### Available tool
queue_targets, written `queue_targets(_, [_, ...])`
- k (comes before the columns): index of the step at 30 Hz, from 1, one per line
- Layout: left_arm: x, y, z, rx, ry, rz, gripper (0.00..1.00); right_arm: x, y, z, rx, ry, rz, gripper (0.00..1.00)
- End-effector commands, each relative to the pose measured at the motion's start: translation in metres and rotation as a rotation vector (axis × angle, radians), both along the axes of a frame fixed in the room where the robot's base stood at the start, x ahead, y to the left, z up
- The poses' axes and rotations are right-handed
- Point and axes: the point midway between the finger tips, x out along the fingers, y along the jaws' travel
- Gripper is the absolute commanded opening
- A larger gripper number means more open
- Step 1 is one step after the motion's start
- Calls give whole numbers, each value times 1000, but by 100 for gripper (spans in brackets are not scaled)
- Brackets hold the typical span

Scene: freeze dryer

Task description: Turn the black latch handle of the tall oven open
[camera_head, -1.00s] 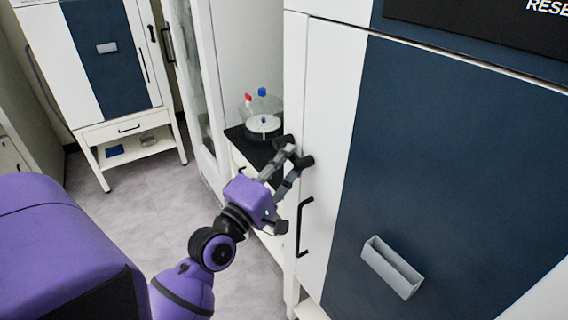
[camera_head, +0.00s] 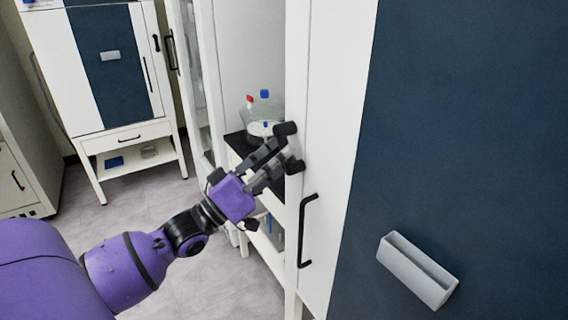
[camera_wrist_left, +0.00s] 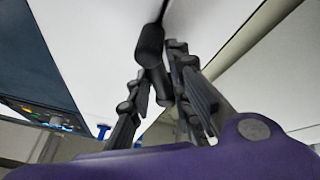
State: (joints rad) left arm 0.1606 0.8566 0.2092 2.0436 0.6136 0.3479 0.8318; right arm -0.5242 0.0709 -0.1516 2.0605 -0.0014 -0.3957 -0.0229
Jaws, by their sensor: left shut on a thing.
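The tall oven (camera_head: 335,120) stands at the right in the head view, with a white front edge and a dark blue panel. Its door looks closed. The black latch handle (camera_wrist_left: 150,45) shows in the wrist view as a thick dark bar between my finger ends. My left gripper (camera_head: 285,148) is at the oven's left front edge, above the black pull handle (camera_head: 304,230). It is shut on the latch handle; the fingers (camera_wrist_left: 165,90) partly hide it in the wrist view. My right gripper is not in view.
A grey holder (camera_head: 417,270) sticks out from the oven's blue panel. Glassware with red and blue caps (camera_head: 263,115) stands on a dark-topped stand behind my gripper. Another blue-and-white oven (camera_head: 105,65) stands at the back left. Open floor (camera_head: 215,285) lies left of the tall oven.

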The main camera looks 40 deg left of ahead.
Motion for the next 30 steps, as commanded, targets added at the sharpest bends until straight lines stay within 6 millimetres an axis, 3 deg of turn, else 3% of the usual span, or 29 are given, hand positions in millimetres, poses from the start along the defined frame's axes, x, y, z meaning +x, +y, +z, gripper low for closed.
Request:
queue_targets(15, [8, 18, -5, 380, -157, -2, 0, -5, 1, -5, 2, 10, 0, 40])
queue_targets(30, [10, 23, -6, 494, -205, -2, 0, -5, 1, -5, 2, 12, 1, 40])
